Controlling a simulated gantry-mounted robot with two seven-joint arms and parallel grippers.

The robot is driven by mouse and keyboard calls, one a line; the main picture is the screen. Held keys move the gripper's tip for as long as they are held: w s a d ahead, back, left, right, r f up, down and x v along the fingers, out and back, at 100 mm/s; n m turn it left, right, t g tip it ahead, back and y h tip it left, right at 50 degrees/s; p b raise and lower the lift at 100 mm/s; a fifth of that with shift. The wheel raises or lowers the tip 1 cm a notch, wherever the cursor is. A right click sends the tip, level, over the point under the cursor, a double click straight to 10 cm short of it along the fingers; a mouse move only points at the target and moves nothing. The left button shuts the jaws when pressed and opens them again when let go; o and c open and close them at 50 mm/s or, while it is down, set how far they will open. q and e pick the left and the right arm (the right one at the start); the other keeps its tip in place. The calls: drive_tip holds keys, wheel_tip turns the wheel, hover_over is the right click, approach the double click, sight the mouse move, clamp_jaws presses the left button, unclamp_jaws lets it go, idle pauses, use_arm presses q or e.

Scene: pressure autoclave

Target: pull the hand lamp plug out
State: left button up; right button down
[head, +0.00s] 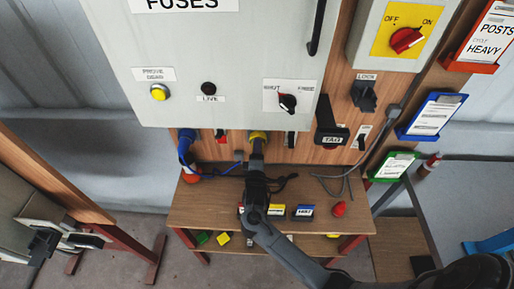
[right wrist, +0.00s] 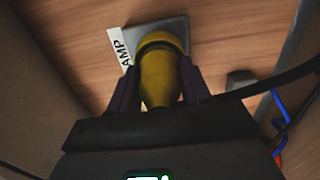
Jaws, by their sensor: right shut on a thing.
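The hand lamp plug is yellow; it shows in the right wrist view (right wrist: 160,78) with its dark-ringed far end against a grey square socket plate (right wrist: 176,27). A partly covered label ending in "AMP" (right wrist: 121,48) is beside the plate. My right gripper (right wrist: 158,82) is shut on the plug, one finger on each side. In the head view the plug (head: 258,135) shows just under the grey fuse cabinet, with my right gripper (head: 257,150) below it. I cannot tell how deep the plug sits. A dark gripper-like part at the left edge, probably my left gripper (head: 44,242), is unclear.
The fuse cabinet (head: 215,55) overhangs the socket row. A blue plug (head: 186,148) is to the left; a black TAG handle (head: 330,134) and a hanging grey cable (head: 372,150) are to the right. A wooden shelf (head: 195,212) with small coloured items lies below.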

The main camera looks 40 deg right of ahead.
drive_tip(key=shift+s+a, duration=0.15)
drive_tip(key=shift+s+a+r+p, duration=0.15)
drive_tip(key=shift+s+a+p, duration=0.2)
drive_tip(key=shift+p, duration=0.2)
drive_tip(key=p+v, duration=0.3)
drive_tip(key=v, duration=0.2)
drive_tip(key=shift+d, duration=0.15)
idle(0.3)
